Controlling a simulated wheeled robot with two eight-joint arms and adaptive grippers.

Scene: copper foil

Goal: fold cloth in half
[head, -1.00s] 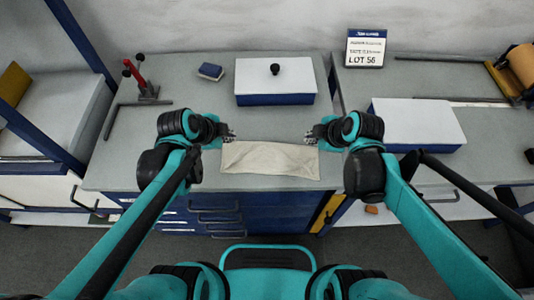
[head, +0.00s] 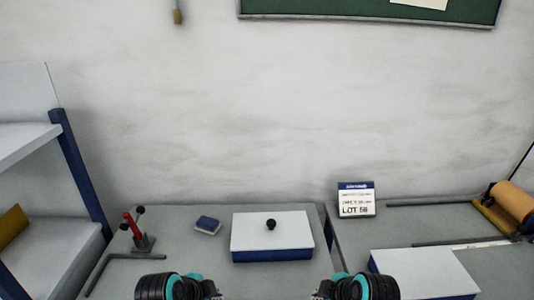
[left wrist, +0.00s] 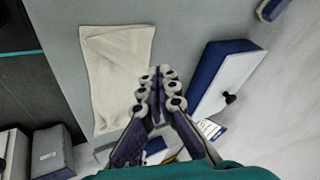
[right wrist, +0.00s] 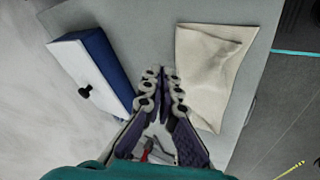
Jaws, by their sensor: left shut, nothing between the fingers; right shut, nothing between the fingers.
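The cream cloth (left wrist: 122,62) lies as a slightly creased rectangle on the grey worktop in the left wrist view. It also shows in the right wrist view (right wrist: 208,72), with a slanting crease or layer edge near one end. The cloth is out of the head view. My left gripper (left wrist: 157,75) is shut and empty, with its fingertips near the cloth's edge in the picture. My right gripper (right wrist: 164,74) is shut and empty, beside the cloth in the picture. I cannot tell their exact height above the worktop. Only the wrists show at the head view's bottom edge.
A white and blue box with a black knob (head: 271,246) stands behind the grippers. A blue block (head: 208,225) and a red-handled clamp (head: 140,235) are to its left. A LOT sign (head: 356,200) and another white-topped box (head: 425,275) are to the right.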

